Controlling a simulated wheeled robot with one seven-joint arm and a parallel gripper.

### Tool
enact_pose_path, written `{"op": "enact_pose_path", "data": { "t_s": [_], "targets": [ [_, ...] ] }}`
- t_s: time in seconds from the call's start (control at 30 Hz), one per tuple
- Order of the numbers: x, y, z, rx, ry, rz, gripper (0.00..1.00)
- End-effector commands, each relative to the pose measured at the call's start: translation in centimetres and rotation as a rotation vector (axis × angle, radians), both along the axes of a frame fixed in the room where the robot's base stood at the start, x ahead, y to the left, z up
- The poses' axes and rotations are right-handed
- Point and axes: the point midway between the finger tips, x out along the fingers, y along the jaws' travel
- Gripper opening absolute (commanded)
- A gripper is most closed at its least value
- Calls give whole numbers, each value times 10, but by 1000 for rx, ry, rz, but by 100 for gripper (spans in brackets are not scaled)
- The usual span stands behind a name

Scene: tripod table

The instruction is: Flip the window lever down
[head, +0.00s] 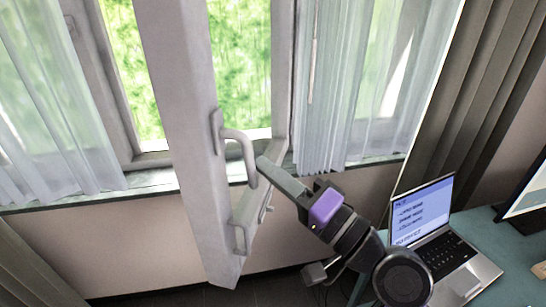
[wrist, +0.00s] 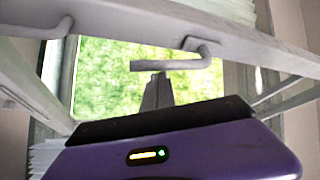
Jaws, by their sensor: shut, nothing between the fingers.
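The window lever (head: 241,147) is a pale bent handle on the edge of the open window sash (head: 190,130). In the head view it juts right from its mount, then bends downward. In the wrist view the lever (wrist: 170,64) shows as a bar pointing left from its bend. My gripper (head: 264,165) is shut and empty, its tips right beside the lever's free part. In the wrist view my fingertips (wrist: 158,78) are just below the bar in the picture. I cannot tell whether they touch it.
A second pale handle (head: 240,238) is lower on the sash. Sheer curtains (head: 335,90) hang at both sides of the window. An open laptop (head: 440,235) stands on the teal desk (head: 505,250) at right, close to my arm.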

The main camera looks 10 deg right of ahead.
Motion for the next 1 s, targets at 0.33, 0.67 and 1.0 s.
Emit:
{"op": "enact_pose_path", "data": {
  "t_s": [0.33, 0.67, 1.0],
  "targets": [
    [-9, 6, -3, 0, 0, 2, 0],
    [-12, 8, -3, -1, -1, 4, 0],
    [-12, 9, -3, -1, 0, 7, 0]
  ]
}}
